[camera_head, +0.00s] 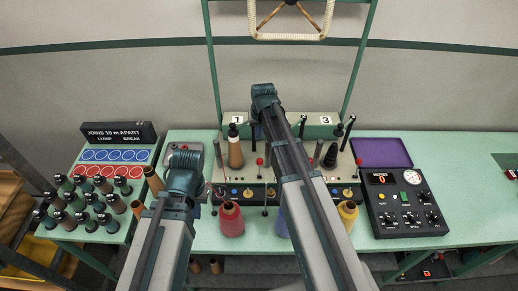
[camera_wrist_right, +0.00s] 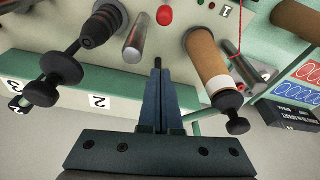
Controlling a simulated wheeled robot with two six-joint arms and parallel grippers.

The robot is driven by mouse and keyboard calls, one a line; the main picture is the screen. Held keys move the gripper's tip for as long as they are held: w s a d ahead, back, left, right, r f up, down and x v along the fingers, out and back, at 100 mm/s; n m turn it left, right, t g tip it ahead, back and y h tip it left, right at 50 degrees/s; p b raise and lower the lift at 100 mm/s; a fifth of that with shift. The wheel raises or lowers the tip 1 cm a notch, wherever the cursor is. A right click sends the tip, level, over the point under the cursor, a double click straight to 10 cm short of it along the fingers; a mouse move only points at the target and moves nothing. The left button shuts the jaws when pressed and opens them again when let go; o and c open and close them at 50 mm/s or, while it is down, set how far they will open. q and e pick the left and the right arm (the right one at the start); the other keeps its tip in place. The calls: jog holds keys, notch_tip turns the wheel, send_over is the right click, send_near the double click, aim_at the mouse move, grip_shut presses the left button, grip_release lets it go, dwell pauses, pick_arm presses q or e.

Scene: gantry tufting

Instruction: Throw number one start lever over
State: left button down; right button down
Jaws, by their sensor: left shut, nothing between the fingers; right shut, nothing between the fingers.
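The number one station, under a white sign "1" (camera_head: 236,120), holds a brown cone (camera_head: 235,152). To the right of the cone stands a lever with a red knob (camera_head: 259,161); a red knob also shows at the top of the right wrist view (camera_wrist_right: 165,15). My right gripper (camera_wrist_right: 158,64) is shut and empty, over the machine between the brown cone and a dark cone, apart from the red knob. In the head view my right arm hides its fingers and the middle station. My left gripper (camera_head: 200,188) is shut and empty at the machine's left; its fingers are mostly hidden.
A red cone (camera_head: 231,218) and a yellow cone (camera_head: 348,213) stand in front of the machine. A black control box (camera_head: 404,215) is on the right. A bobbin rack (camera_head: 117,230) and a sign (camera_head: 118,133) are on the left.

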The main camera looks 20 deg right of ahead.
jog(key=shift+f, duration=0.1)
dwell(0.3)
jog(key=b+x, duration=0.9)
jog(key=b, duration=0.1)
jog(key=shift+f, duration=0.4)
jog(key=shift+s+f, duration=0.2)
jog(key=s, duration=0.1)
jog(key=s+r, duration=0.1)
jog(key=s, duration=0.1)
jog(key=shift+s+a+p, duration=0.2)
jog(key=shift+p, duration=0.15)
jog(key=shift+s, duration=0.2)
jog(key=shift+s+a+r+t, duration=0.1)
jog(key=shift+s+t, duration=0.15)
jog(key=shift+t, duration=0.15)
